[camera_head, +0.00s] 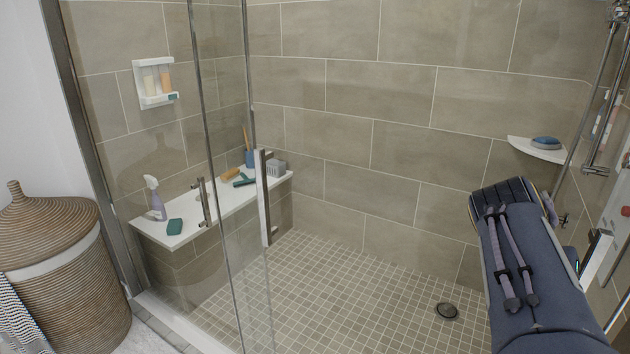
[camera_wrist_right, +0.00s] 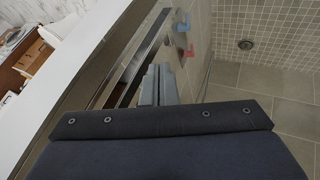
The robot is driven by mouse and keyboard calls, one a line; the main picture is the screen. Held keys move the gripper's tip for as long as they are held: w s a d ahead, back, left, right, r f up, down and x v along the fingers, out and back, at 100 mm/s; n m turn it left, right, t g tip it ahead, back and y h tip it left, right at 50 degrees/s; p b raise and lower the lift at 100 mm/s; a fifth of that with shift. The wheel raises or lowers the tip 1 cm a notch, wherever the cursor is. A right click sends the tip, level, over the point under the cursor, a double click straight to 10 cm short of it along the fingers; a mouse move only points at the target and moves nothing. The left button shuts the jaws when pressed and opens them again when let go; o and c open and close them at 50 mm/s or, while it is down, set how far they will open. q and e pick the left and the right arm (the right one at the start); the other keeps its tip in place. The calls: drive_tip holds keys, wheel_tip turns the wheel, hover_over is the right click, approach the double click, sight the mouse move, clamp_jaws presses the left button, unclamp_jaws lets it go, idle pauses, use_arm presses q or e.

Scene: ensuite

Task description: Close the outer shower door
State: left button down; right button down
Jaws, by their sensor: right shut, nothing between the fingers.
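Clear glass shower door panels (camera_head: 226,110) with metal edges stand at the left of the shower in the head view. They overlap there, and I cannot tell for certain which one is the outer door. One bar handle (camera_head: 203,203) is at the left, and a longer bar handle (camera_head: 265,197) is right of it. My right arm reaches in at the far right, well away from both handles; its gripper is hidden in the head view. In the right wrist view my right gripper (camera_wrist_right: 158,88) is shut and empty, beside a metal strip (camera_wrist_right: 125,65). My left gripper is not in view.
The shower is open between the panels and my right arm, over a tiled floor (camera_head: 330,290) with a drain (camera_head: 446,310). A wicker basket (camera_head: 60,270) stands outside at left. A corner shelf (camera_head: 537,150) is at right.

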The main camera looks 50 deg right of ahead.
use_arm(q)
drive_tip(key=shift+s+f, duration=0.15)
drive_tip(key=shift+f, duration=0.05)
use_arm(e)
drive_tip(key=s, duration=0.5)
drive_tip(key=shift+s+d, duration=0.25)
drive_tip(key=shift+r, duration=0.1)
